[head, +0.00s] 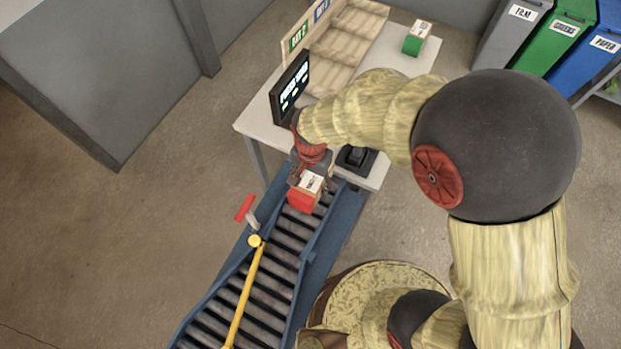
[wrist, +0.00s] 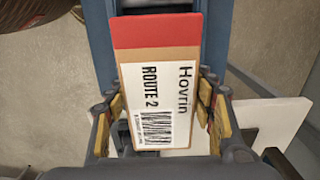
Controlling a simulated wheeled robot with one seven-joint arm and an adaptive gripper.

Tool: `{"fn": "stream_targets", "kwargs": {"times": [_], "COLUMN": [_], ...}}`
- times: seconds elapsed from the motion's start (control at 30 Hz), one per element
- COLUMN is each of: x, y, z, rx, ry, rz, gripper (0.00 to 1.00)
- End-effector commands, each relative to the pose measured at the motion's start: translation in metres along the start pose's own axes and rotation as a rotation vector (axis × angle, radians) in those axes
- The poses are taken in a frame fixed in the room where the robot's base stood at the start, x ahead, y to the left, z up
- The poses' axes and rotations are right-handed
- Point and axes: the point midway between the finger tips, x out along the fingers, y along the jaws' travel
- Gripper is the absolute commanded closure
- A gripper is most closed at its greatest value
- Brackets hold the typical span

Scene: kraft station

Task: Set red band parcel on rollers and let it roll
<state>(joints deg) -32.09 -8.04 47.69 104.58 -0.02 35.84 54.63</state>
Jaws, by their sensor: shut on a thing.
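The red band parcel (head: 303,198) is a small brown box with a red end and a white label. In the wrist view the parcel (wrist: 158,85) has its red end pointing away, and the label reads "Hovrin" and "ROUTE 2". My gripper (head: 310,176) is shut on it, with yellow finger pads along both sides in the wrist view (wrist: 162,108). The parcel is over the upper end of the roller conveyor (head: 284,242), near the table. I cannot tell whether its underside touches the rollers. The parcel hides the rollers beneath it.
A yellow bar (head: 243,297) lies along the conveyor lower down, with a red-handled lever (head: 245,208) beside it. The table (head: 395,62) holds a screen (head: 290,88), bay racks (head: 345,38), a black device (head: 356,160) and a green-banded parcel (head: 417,38). Rollers below the held parcel are bare.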

Motion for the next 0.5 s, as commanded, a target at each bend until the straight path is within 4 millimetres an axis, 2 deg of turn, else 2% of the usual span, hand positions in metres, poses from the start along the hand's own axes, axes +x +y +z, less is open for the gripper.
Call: {"fn": "stream_targets", "kwargs": {"times": [0.5], "x": [0.047], "y": [0.000], "z": [-0.003], "rx": [0.000], "ry": [0.000], "rz": [0.000], "gripper": [0.83]}}
